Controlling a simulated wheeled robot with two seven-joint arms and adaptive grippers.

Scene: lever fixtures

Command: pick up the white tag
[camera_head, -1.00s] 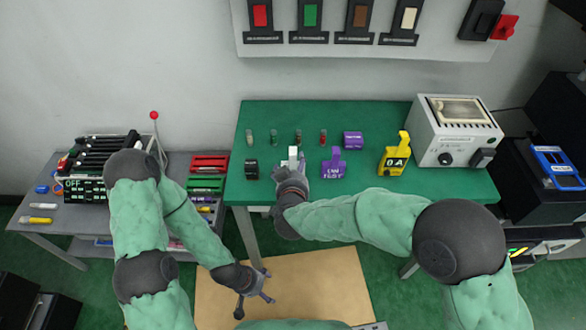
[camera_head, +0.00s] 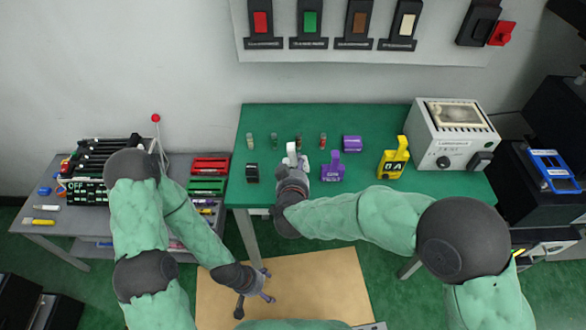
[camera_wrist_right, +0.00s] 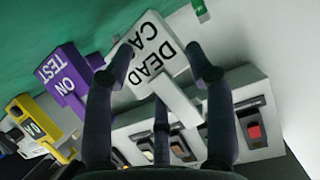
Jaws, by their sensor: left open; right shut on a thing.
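The white tag (camera_head: 291,151) is at the front middle of the green table, mostly hidden by my right gripper (camera_head: 292,172) in the head view. Whether the tag is clear of the table top I cannot tell. My left gripper (camera_head: 254,303) is open and empty, low over the tan mat.
A purple tag (camera_head: 332,168) stands close right of my right gripper, and a yellow tag (camera_head: 393,160) farther right. A black block (camera_head: 252,172) is to the left. Several small cylinders stand behind. A grey instrument box (camera_head: 452,135) occupies the table's right end.

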